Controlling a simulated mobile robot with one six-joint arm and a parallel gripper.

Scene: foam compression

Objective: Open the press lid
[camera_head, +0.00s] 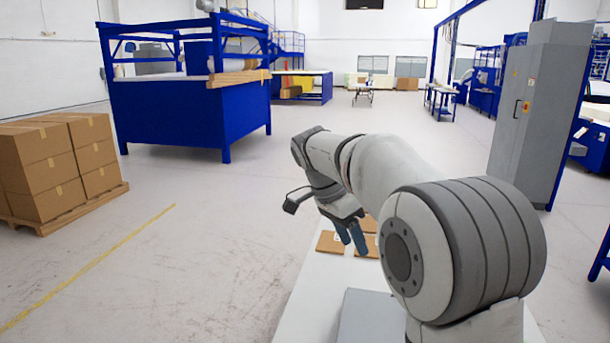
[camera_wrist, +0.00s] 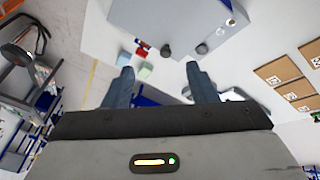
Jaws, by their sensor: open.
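A grey box-like unit (camera_wrist: 150,18) with dark round knobs and a small display on its face is at the top of the wrist view; it may be the press, and I cannot make out a lid edge. The grey box top (camera_head: 368,318) at the bottom of the head view, partly behind my arm, may be the same unit. My gripper (camera_wrist: 160,68) is open and empty, its two blue-grey fingers apart and pointing toward the unit without visible contact. In the head view, my gripper (camera_head: 354,246) hangs beyond the box, above the white table.
The white table (camera_head: 306,298) holds brown tagged panels (camera_head: 331,242); these also show at right in the wrist view (camera_wrist: 280,70). Cardboard boxes (camera_head: 45,165) stand at left; a grey cabinet (camera_head: 535,110) stands at right.

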